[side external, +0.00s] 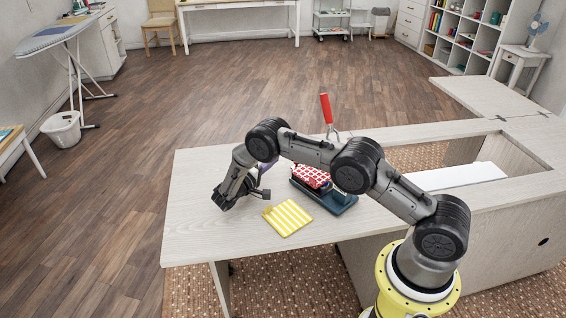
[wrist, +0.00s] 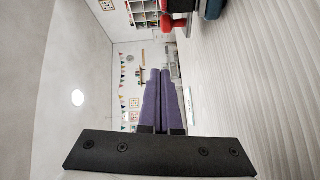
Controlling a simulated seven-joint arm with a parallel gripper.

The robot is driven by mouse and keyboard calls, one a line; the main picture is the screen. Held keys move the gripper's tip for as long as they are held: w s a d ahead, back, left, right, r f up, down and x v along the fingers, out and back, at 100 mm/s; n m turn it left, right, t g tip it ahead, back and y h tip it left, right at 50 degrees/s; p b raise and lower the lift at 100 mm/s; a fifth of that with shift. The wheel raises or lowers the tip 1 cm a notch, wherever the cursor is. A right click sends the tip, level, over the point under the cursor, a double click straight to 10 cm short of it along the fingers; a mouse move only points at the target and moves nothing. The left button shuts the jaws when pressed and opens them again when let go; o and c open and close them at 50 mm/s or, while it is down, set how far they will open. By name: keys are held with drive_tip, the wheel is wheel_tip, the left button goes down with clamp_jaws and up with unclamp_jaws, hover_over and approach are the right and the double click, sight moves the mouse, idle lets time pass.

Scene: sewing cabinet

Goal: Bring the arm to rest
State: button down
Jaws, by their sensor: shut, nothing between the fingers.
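My gripper (wrist: 159,74) shows in the wrist view with its two purple fingers together and nothing between them. It points level across the room, with the tabletop along the right of that picture. In the side view the end of my arm is low over the left part of the pale wooden table (side external: 195,225), beside a dark blue press (side external: 338,203). A purple part shows there, mostly hidden behind my arm. I cannot tell the exact gap to the table.
A red-and-white patterned cloth (side external: 311,176) lies on the press, whose red handle (side external: 326,107) stands up. A yellow striped cloth (side external: 288,218) lies flat in front. The table's left end is clear. A recessed opening (side external: 470,165) is on the right.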

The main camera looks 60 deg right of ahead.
drive_tip(key=a, duration=0.8)
drive_tip(key=shift+w+r, duration=0.1)
drive_tip(key=shift+r, duration=0.05)
wheel_tip(320, 180, up, 23)
drive_tip(key=s+d+m+g+y, duration=0.1)
drive_tip(key=s+d+m+y, duration=0.2)
drive_tip(key=m, duration=0.2)
drive_tip(key=s+r+y, duration=0.2)
drive_tip(key=s+r, duration=0.5)
drive_tip(key=s+a+r+n+t+y, duration=0.1)
drive_tip(key=s+a+r+t+y, duration=0.15)
drive_tip(key=s, duration=0.55)
drive_tip(key=s+a+r+t+y, duration=0.1)
drive_tip(key=s+y, duration=0.3)
drive_tip(key=s, duration=0.5)
drive_tip(key=s+a+f+n+t+y, duration=0.3)
drive_tip(key=s+a+f+n+y, duration=0.3)
drive_tip(key=a, duration=0.4)
drive_tip(key=shift+s+a+f, duration=0.35)
drive_tip(key=shift+s+f, duration=0.3)
drive_tip(key=shift+s, duration=0.1)
